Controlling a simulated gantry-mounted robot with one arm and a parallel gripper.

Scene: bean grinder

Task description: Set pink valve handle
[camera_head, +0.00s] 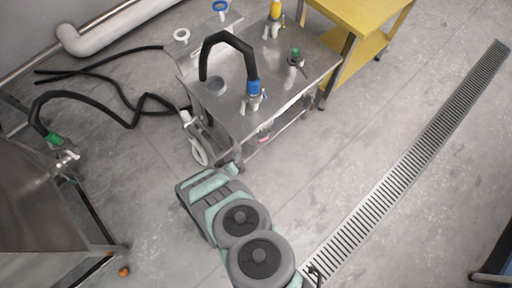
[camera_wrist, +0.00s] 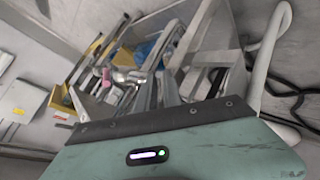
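A small pink valve handle (camera_head: 265,127) sits low on the front side of the metal bean grinder cart (camera_head: 225,110) in the head view. It also shows as a small pink cylinder (camera_wrist: 107,76) beside metal pipework in the wrist view. My gripper (camera_head: 206,128) is at the cart's left front corner, left of the pink handle and apart from it. Its fingers are small in the head view and hard to separate from the metal parts in the wrist view, so I cannot tell whether they are open.
A blue valve with a black hose (camera_head: 252,88), a green-topped valve (camera_head: 295,57) and a yellow valve (camera_head: 275,10) stand on the cart. A yellow table (camera_head: 362,12) is behind it. A steel tank (camera_head: 40,215) stands left.

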